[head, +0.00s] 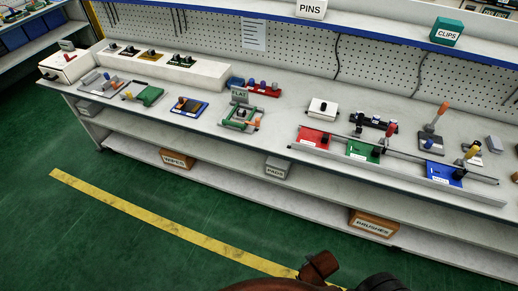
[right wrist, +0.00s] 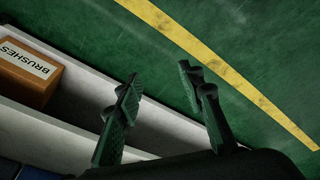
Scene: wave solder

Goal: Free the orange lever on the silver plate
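A lever with an orange grip (head: 443,108) stands tilted on a silver-grey plate (head: 431,144) on the right part of the bench in the head view. What holds the lever is too small to make out. My left gripper is not in view.
A rail with red (head: 313,138), green (head: 362,151) and blue (head: 444,173) trays runs along the front of the bench. A pegboard (head: 385,65) closes the back. A brushes box (head: 372,224) sits on the lower shelf.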

